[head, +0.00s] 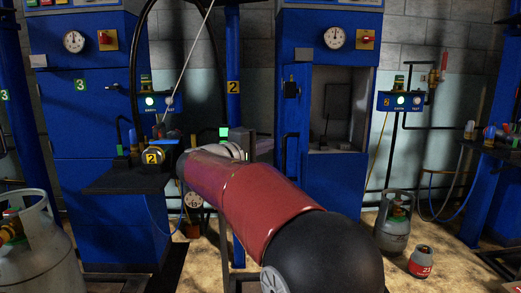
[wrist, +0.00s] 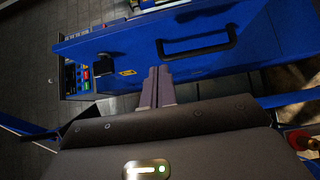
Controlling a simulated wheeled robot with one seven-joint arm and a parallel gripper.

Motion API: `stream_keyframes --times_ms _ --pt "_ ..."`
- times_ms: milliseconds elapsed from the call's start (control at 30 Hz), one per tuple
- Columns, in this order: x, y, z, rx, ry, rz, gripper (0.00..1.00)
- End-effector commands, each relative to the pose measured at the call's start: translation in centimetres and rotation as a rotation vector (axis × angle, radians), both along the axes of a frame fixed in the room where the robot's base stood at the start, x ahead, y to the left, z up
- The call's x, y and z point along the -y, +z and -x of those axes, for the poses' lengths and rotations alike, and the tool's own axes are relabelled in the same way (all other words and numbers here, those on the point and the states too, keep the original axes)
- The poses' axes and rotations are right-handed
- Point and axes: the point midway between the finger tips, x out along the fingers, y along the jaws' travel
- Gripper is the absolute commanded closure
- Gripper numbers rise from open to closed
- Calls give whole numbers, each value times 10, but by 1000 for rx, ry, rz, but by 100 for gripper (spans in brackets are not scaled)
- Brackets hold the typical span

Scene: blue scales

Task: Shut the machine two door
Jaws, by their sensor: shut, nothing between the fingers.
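Machine two (head: 328,185) is a blue cabinet right of centre in the head view, with its upper chamber (head: 337,112) exposed. Its blue door (head: 299,112) stands open, swung out at the left of the opening and seen nearly edge-on. In the wrist view the door panel (wrist: 252,48) spans the upper middle, with a black handle (wrist: 197,47) and a small yellow label. My gripper (wrist: 157,72) is shut and empty, its fingertips close to the panel below and left of the handle. Whether they touch it is unclear.
A blue cabinet marked 3 (head: 100,100) and a dark bench (head: 125,180) stand to the left. A blue post with a 2 label (head: 233,87) stands near the machine. Gas cylinders (head: 393,233) (head: 32,250) stand at right and front left. A small red-and-grey canister (head: 421,262) is on the floor.

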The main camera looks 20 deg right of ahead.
Motion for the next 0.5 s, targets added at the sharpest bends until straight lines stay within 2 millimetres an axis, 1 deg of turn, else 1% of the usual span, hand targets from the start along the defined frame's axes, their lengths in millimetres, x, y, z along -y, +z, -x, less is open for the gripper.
stream_keyframes --times_ms 33,233,300,400,500 --pt "12 0 -5 0 -6 0 100" --pt "48 0 -25 -1 -3 0 100" --pt "60 0 -21 0 -3 0 100" --pt "72 0 -17 1 -2 0 100" --pt "80 0 -15 -1 -1 0 100"
